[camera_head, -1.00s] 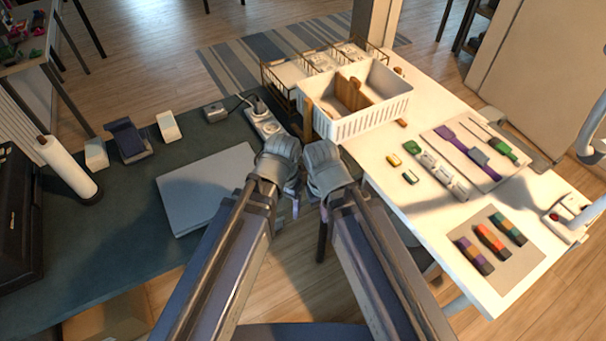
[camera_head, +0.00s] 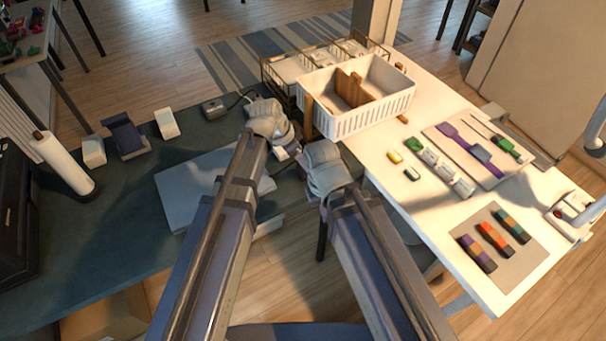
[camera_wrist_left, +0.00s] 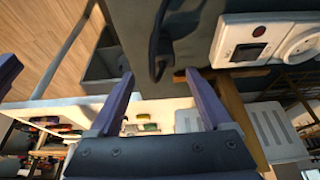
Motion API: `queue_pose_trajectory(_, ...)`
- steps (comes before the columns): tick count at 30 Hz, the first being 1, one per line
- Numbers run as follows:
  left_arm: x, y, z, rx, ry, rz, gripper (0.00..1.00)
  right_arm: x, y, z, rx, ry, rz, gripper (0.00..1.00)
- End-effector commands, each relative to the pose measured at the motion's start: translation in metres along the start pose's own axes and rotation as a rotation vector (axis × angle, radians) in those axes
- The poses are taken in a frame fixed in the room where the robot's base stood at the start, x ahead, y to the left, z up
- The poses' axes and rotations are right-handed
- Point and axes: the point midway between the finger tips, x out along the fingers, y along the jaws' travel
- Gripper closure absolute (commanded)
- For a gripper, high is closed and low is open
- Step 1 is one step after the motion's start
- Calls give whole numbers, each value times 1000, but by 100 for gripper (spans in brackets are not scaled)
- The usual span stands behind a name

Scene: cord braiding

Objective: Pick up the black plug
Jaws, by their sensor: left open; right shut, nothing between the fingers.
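The black plug cannot be made out for certain in the head view; a black cord (camera_head: 240,98) runs from a small grey box towards my left gripper (camera_head: 290,152), which covers most of the socket strip. In the left wrist view, the strip (camera_wrist_left: 228,47) with a dark switch and a round socket lies at the upper right. A dark curved piece (camera_wrist_left: 157,60) hangs between and beyond the left fingertips (camera_wrist_left: 162,80); I cannot tell if it is the plug or its cord. The left gripper is open. My right gripper (camera_head: 323,205) is shut and empty, at the gap between the tables.
A white basket (camera_head: 365,122) and wire racks stand behind the right gripper. The small grey box (camera_head: 213,108), a grey flat panel (camera_head: 195,190) and a paper roll (camera_head: 65,165) are on the dark table. The white table (camera_head: 420,210) holds several small coloured items.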

Motion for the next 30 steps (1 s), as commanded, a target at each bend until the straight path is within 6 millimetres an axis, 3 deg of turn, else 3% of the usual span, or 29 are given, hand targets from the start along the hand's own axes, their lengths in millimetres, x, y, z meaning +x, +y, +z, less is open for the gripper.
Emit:
queue_pose_trajectory(8, 9, -1, 2, -1, -1, 0, 18, 8, -1, 0, 0, 0, 0, 100)
queue_pose_trajectory(20, 54, -4, 8, -1, -1, 0, 18, 52, -5, -3, 0, 0, 0, 100)
queue_pose_trajectory(29, 54, -4, 6, -2, -1, 0, 18, 52, -5, -3, 0, 0, 0, 100)
queue_pose_trajectory(30, 54, -4, 6, -2, -1, 0, 22, 52, -5, -3, 0, 0, 0, 100)
